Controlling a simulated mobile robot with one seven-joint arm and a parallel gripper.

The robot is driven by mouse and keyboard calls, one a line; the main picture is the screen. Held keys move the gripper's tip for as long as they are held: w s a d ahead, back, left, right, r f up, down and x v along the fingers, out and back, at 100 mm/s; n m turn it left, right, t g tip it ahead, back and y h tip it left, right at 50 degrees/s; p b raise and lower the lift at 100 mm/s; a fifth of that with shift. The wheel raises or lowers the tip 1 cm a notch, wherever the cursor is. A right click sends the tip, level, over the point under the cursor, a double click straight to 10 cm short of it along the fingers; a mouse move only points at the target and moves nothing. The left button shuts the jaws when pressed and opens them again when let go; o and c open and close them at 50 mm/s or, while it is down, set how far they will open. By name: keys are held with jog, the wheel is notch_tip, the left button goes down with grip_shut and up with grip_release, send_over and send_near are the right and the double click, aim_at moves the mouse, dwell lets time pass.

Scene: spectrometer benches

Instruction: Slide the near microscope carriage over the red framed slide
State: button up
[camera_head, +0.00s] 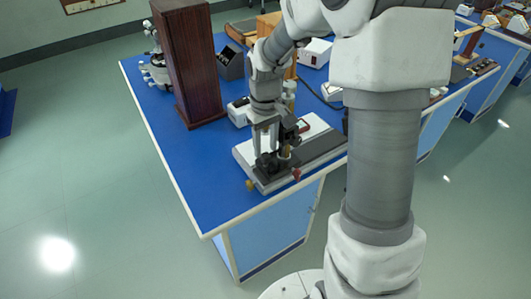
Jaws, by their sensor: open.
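The near microscope carriage (285,155), with a brass-coloured tube and dark parts, stands on a pale, dark-topped rail base (318,146) at the near end of the blue bench. My gripper (267,160) is open and points down at the carriage's left side. It overlaps the carriage in this view, so I cannot tell whether the fingers touch it. A small red-framed piece (304,125), which looks like the red framed slide, lies on the base behind and right of the carriage. My arm hides part of the base.
The blue bench top (180,150) is clear left of the base. A tall brown wooden cabinet (190,65) stands behind it. A small white box (238,112) sits near my wrist. A brass knob (250,185) and a red knob (296,174) stick out at the base's front.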

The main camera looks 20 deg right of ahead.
jog(key=shift+f, duration=1.35)
grip_shut()
dwell(0.4)
